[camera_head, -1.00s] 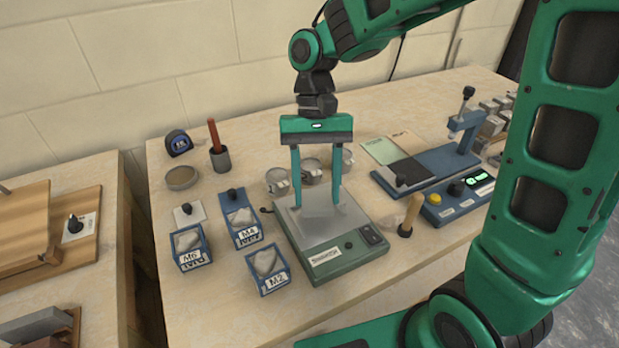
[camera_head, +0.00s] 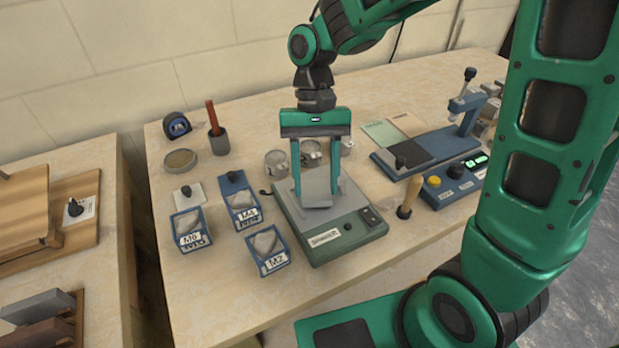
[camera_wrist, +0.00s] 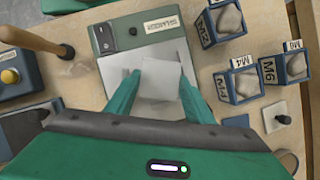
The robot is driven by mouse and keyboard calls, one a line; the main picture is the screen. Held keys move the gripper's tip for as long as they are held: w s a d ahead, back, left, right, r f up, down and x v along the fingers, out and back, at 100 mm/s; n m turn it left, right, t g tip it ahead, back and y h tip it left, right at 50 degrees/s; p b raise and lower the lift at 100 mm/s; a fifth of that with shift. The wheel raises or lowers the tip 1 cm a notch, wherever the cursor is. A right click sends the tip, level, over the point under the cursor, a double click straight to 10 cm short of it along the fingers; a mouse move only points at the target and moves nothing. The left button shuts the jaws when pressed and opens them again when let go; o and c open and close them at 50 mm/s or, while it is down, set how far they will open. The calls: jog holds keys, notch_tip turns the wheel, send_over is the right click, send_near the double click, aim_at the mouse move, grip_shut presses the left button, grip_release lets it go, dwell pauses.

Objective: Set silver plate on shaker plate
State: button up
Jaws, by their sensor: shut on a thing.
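My gripper (camera_head: 316,195) is shut on a small grey silver plate (camera_head: 317,183), held between its two long green fingers. In the wrist view my gripper (camera_wrist: 161,88) has the silver plate (camera_wrist: 162,74) between the fingertips. The shaker plate (camera_head: 345,201) is the flat metal top of the green shaker box (camera_head: 340,238). The silver plate is over the middle of the shaker plate, whose bare metal (camera_wrist: 115,66) shows around it in the wrist view. I cannot tell whether the two plates touch.
Blue tubs M6 (camera_head: 190,230), M4 (camera_head: 242,208) and M2 (camera_head: 267,250) stand left of the shaker. Round tins (camera_head: 277,163) are behind it. A wooden-handled tool (camera_head: 409,196) and a blue device (camera_head: 455,185) stand to its right. The bench front is clear.

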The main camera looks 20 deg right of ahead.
jog(key=o, duration=1.4)
jog(key=shift+c, duration=0.2)
